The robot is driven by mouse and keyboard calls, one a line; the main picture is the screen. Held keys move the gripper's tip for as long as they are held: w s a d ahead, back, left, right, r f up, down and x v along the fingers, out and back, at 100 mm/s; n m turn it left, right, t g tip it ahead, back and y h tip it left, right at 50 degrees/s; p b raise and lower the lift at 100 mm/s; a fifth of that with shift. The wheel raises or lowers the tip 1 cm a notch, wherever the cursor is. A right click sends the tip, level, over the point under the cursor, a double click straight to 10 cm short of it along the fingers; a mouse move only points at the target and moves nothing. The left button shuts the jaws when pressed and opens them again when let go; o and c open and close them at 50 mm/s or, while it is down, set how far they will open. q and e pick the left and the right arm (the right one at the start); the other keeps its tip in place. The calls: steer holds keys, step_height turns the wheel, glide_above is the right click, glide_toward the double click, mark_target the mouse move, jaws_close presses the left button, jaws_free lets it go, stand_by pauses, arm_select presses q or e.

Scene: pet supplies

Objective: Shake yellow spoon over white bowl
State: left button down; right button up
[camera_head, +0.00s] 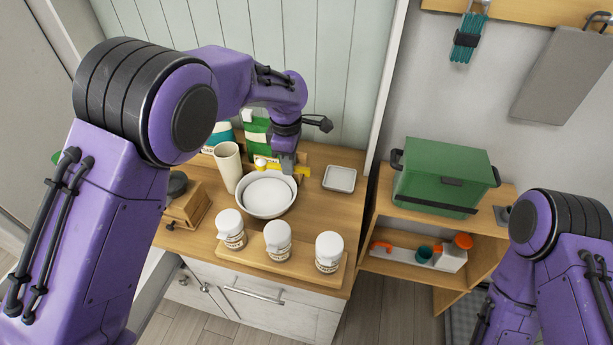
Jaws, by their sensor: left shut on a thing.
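The white bowl (266,210) stands on the wooden counter, with a paler round surface filling most of its opening. My left gripper (286,170) points down at the bowl's back rim, shut on the yellow spoon (302,179). Parts of the spoon show on both sides of the fingers, and its left end has a pale rounded spot over the bowl's back edge. The fingers hide its middle. I cannot tell how far above the rim it is. My right arm shows at the lower right, but its gripper is out of the picture.
Several white-lidded jars (278,240) stand on a board in front of the bowl. A cream cup (229,167) stands close left, a wooden box (187,205) farther left. A small grey tray (340,179) lies to the right. A green bin (444,175) sits on the right shelf.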

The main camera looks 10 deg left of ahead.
mark_target(277, 164)
arm_select(q)
steer(key=shift+a, duration=0.1)
steer(key=shift+a, duration=0.15)
steer(key=a, duration=0.2)
steer(key=shift+a, duration=0.35)
steer(key=d, duration=0.3)
steer(key=shift+d, duration=0.25)
